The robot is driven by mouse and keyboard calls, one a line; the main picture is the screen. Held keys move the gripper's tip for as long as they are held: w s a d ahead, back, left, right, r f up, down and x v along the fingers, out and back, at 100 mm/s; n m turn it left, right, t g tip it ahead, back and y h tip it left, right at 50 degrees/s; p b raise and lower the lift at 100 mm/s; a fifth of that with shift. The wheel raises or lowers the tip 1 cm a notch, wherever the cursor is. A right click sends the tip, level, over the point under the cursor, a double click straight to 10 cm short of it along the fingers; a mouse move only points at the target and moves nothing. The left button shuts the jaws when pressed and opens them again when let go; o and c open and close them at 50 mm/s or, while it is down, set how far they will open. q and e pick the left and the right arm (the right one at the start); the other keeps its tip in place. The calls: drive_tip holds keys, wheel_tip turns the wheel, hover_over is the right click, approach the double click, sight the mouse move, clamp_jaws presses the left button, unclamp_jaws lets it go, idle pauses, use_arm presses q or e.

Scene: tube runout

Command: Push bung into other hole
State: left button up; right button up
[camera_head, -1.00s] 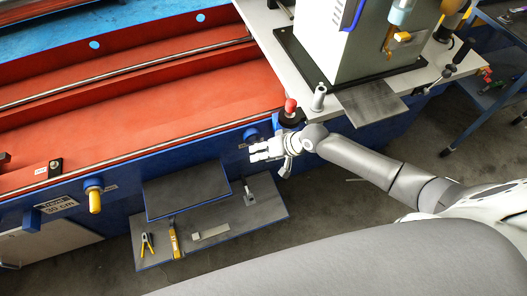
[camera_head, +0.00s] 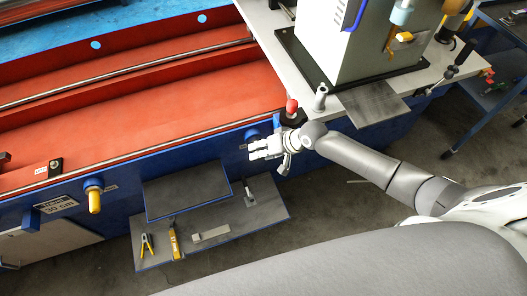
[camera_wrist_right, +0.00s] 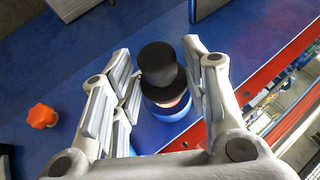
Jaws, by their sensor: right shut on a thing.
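My right gripper (camera_head: 262,150) is at the blue front wall of the red-topped tank, beside a round blue fitting (camera_head: 251,135). In the right wrist view, the black stepped bung (camera_wrist_right: 160,68) is between the fingers of the right gripper (camera_wrist_right: 165,75), which is shut on it. A blue ring (camera_wrist_right: 172,112) with a reddish inside shows just behind the bung. The bung partly covers this ring, and I cannot tell whether they touch. In the head view the bung is too small or hidden to make out. My left gripper is not in view.
An orange knob (camera_wrist_right: 42,116) sits on the blue wall. A yellow-handled valve (camera_head: 94,198) sticks out further left. A low grey shelf (camera_head: 265,207) with tools lies below the gripper. A red knob (camera_head: 291,105) and a grey post (camera_head: 319,97) stand at the bench edge.

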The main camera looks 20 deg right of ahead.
drive_tip(key=shift+w+d+r, duration=0.1)
drive_tip(key=shift+w+r, duration=0.05)
drive_tip(key=shift+w, duration=0.1)
drive_tip(key=shift+s+p, duration=0.55)
drive_tip(key=shift+p, duration=0.15)
drive_tip(key=s+p, duration=0.2)
drive_tip(key=s, duration=0.2)
